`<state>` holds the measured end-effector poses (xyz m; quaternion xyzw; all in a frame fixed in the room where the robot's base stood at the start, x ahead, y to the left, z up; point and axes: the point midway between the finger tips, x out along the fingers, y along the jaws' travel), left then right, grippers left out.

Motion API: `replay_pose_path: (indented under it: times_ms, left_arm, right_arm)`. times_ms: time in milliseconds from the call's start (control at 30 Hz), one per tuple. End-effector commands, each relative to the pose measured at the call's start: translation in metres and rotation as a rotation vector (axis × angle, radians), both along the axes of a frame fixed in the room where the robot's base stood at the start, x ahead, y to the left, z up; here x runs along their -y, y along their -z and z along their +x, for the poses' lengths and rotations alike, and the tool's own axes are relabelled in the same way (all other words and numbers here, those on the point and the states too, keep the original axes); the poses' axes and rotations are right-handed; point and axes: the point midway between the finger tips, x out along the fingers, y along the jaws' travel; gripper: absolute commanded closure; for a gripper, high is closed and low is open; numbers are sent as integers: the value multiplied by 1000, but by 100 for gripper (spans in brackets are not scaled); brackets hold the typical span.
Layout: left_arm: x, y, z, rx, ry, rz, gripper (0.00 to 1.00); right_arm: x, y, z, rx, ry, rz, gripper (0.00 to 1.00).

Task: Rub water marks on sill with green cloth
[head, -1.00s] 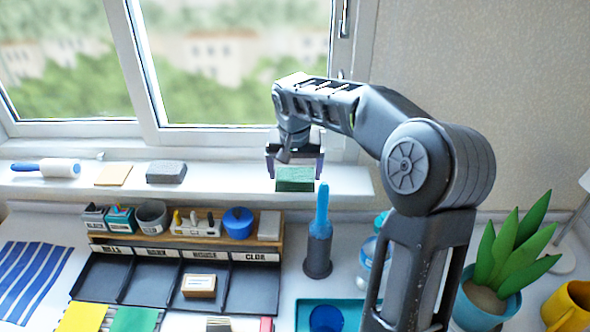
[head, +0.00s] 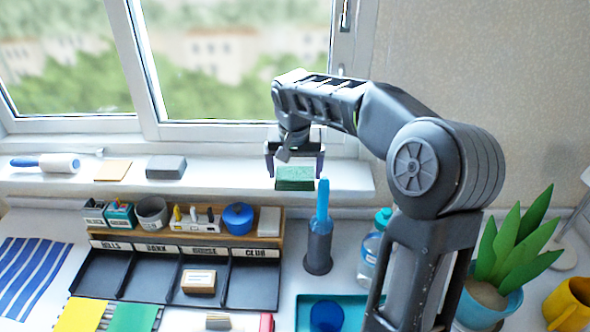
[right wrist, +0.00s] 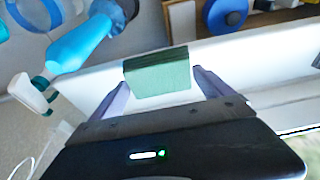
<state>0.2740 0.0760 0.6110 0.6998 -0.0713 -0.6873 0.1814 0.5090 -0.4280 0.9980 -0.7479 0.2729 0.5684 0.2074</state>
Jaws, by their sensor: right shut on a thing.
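The green cloth (head: 295,184) is a folded, block-like piece at the right part of the white window sill (head: 225,178). My right gripper (head: 295,172) is shut on it from above, with a finger at each side. The right wrist view also shows the cloth (right wrist: 157,73) between the fingertips of my right gripper (right wrist: 160,80), against the white sill (right wrist: 240,50). I cannot tell whether its underside touches the sill. I cannot make out water marks on the sill. My left gripper is not in view.
A lint roller (head: 46,163), a tan pad (head: 113,171) and a grey block (head: 166,167) lie on the sill's left half.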

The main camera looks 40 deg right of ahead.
Motion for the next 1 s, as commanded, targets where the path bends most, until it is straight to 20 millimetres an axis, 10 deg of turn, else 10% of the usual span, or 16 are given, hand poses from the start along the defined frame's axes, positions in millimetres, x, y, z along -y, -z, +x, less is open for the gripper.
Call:
replay_pose_path:
  times_ms: [1000]
  left_arm:
    - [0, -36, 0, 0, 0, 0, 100]
  right_arm:
    - [33, -4, 38, -2, 1, -1, 42]
